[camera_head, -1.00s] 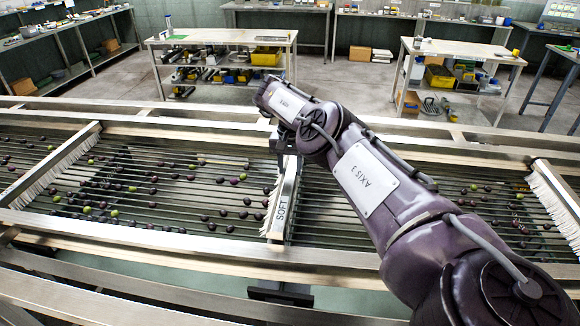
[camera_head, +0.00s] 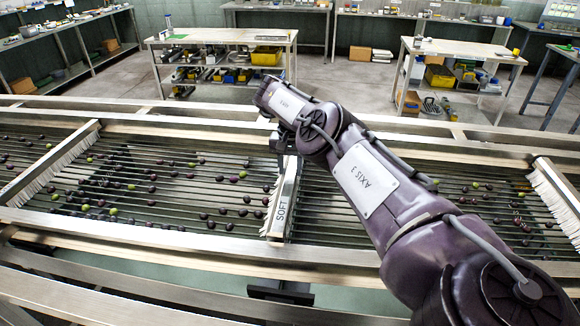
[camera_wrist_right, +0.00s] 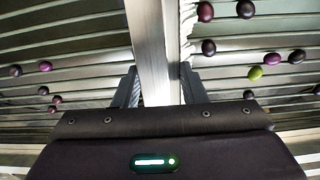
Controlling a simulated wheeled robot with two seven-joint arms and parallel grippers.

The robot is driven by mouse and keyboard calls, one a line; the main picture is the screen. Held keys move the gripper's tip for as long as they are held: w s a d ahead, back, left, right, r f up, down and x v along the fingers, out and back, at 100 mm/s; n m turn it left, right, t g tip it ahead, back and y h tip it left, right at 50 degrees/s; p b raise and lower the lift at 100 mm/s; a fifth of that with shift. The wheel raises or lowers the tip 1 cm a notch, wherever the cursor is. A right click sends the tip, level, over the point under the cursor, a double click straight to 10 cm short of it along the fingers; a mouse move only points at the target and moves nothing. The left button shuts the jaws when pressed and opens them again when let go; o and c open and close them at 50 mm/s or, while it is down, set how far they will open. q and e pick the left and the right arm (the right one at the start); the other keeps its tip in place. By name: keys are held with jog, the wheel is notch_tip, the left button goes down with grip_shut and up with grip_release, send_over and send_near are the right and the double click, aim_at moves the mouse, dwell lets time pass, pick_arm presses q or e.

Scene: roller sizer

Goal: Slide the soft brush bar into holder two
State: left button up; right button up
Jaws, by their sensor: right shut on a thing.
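The soft brush bar (camera_head: 283,207) is a metal bar with white bristles and a "SOFT" label at its near end. It lies across the roller bed in the middle of the head view. It also shows in the right wrist view (camera_wrist_right: 155,60), running between the fingers. My right gripper (camera_head: 283,148) is shut on the bar from above, and its fingers flank the bar in the wrist view (camera_wrist_right: 157,90). The arm partly hides the bar's far end. I cannot make out which holder is holder two, or whether the bar's ends are seated. My left gripper is not in view.
Two other brush bars, left (camera_head: 50,165) and right (camera_head: 556,200), cross the same bed. Dark and green olives (camera_head: 113,211) lie on the rollers (camera_head: 150,228). Metal rails (camera_head: 130,240) border the bed. Workbenches (camera_head: 225,37) stand behind, across open floor.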

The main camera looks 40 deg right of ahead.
aim_at(290, 168)
jog(key=shift+f+b, duration=0.6)
jog(key=shift+f, duration=0.15)
jog(key=o, duration=1.4)
jog(key=shift+c, duration=0.2)
notch_tip(290, 168, up, 6)
jog(key=shift+f+b, duration=0.15)
jog(key=shift+b, duration=0.35)
jog(key=shift+a+r+p, duration=0.1)
jog(key=shift+r+p, duration=0.6)
jog(key=shift+r, duration=0.45)
jog(key=shift+f, duration=0.15)
